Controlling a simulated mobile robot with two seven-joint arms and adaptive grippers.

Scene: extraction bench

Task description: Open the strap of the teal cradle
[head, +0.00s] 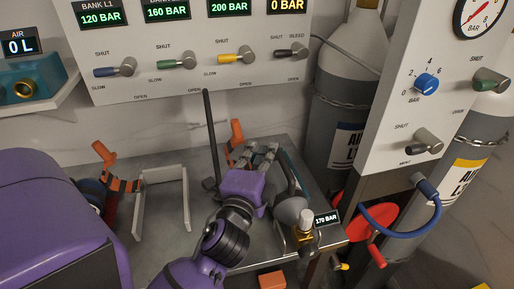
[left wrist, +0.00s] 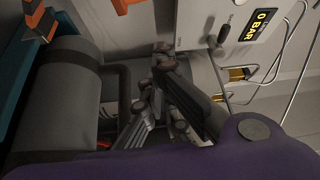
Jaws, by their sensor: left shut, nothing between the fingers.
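A grey cylinder (head: 288,209) lies on the bench with a brass valve (head: 303,232) at its near end. A thin teal edge (head: 292,165) shows beside it; I take this as the teal cradle, mostly hidden. An orange lever (head: 236,132) stands up behind my left gripper (head: 268,152). In the left wrist view the cylinder (left wrist: 62,100) fills the left, with a teal strip (left wrist: 72,22) and an orange piece (left wrist: 42,24) at upper left. My left gripper (left wrist: 160,92) is shut and empty, close beside the cylinder. Whether it touches anything is unclear. My right gripper is not in view.
A second holder with an orange lever (head: 104,153) and orange strap (head: 126,185) stands at the left. A pale frame (head: 162,171) and a dark upright rod (head: 211,135) stand between. A valve panel (head: 190,75) is behind; a gauge panel (head: 420,100) rises at the right.

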